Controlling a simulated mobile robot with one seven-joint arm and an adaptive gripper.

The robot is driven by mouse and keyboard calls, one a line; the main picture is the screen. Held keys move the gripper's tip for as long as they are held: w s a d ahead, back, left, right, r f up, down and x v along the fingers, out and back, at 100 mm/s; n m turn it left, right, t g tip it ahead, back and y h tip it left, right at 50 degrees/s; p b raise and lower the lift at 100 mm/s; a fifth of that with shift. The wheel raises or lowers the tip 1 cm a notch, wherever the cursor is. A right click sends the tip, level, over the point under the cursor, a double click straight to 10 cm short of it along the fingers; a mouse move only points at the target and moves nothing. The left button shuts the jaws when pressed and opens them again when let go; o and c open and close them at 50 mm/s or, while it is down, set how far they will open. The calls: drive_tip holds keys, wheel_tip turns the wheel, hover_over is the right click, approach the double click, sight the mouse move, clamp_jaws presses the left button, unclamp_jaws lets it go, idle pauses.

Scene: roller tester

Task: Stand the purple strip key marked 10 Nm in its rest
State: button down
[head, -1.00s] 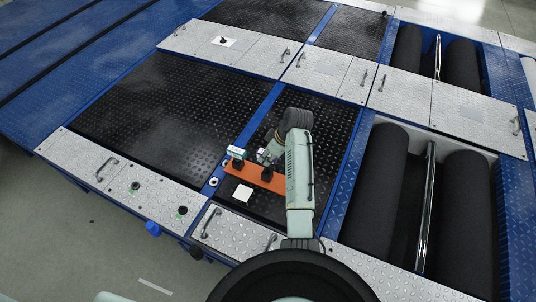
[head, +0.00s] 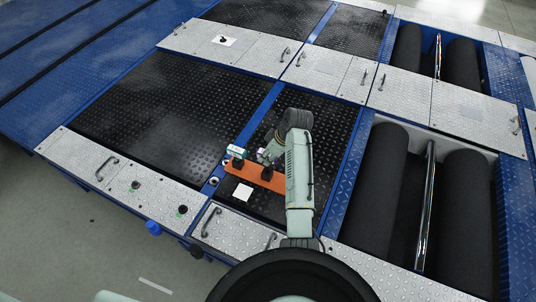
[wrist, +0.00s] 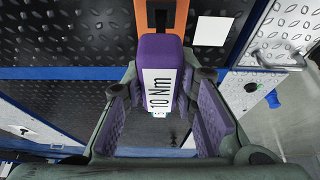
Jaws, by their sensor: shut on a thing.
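The purple strip key (wrist: 160,52) shows in the wrist view, with a white label reading 10 Nm on the face toward the camera. My gripper (head: 268,156) is shut on it, with one finger on each side. The key lies over the end of the orange board (wrist: 161,8) in the wrist view. A black rest (wrist: 161,19) on that board shows just beyond the key's top end. In the head view the orange board (head: 264,178) lies below and left of my gripper, and my arm covers its right end. I cannot tell whether the key touches the rest.
A white-and-teal block (head: 236,152) stands at the left end of the orange board. A white square card (head: 242,192) lies on the black tread plate in front of the board. Grey cover plates with handles (head: 211,222) are nearer. Large black rollers (head: 378,185) lie to the right.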

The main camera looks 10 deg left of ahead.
drive_tip(key=shift+f+b, duration=1.35)
drive_tip(key=shift+f, duration=1)
drive_tip(key=c, duration=1.2)
unclamp_jaws()
drive_tip(key=v, duration=1.2)
